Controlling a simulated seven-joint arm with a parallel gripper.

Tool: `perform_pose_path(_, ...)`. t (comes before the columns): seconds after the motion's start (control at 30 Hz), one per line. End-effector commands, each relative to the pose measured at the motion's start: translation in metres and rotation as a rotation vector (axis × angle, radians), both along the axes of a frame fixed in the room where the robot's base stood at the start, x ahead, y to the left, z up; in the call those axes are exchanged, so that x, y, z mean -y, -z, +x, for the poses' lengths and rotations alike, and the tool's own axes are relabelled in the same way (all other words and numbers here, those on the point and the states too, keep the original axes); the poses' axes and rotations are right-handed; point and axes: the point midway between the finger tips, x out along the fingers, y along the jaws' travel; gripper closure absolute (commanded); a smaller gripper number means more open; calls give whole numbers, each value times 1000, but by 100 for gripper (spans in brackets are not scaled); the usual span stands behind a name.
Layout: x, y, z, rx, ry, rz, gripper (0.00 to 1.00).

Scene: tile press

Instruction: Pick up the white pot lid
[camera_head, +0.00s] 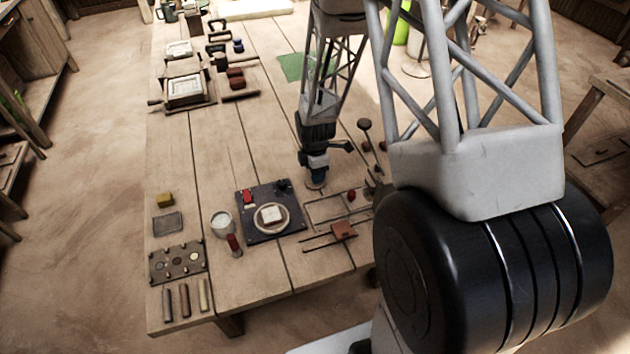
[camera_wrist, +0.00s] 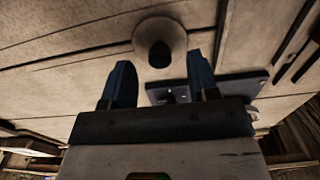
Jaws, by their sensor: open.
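The white pot lid (camera_wrist: 177,36) shows in the wrist view as a pale round disc with a dark round centre, probably its knob. It lies on the wooden table, ahead of and between the two blue fingers of my gripper (camera_wrist: 162,68). The fingers are apart with nothing between them. In the head view my gripper (camera_head: 317,165) points down close above the lid (camera_head: 316,184), which is partly hidden beneath it. The exact gap between fingertips and lid cannot be told.
A dark plate (camera_head: 246,203) holding a round pale piece lies left of and nearer than the lid. A white pot (camera_head: 221,223) stands further left beside a red-topped item (camera_head: 234,245). Thin frames and rods (camera_head: 343,231) lie to the right. The table (camera_head: 225,145) behind the dark plate is clear.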

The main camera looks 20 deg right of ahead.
Motion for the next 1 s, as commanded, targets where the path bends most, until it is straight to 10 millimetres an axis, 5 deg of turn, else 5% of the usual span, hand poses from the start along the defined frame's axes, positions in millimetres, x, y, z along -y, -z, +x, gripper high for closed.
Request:
perform_pose_path(0.3, 0, 25, 0, -1, 0, 0, 46)
perform_pose_path(0.9, 0, 27, 0, 0, 0, 0, 46)
perform_pose_path(1.0, 0, 27, 0, 0, 0, 0, 58)
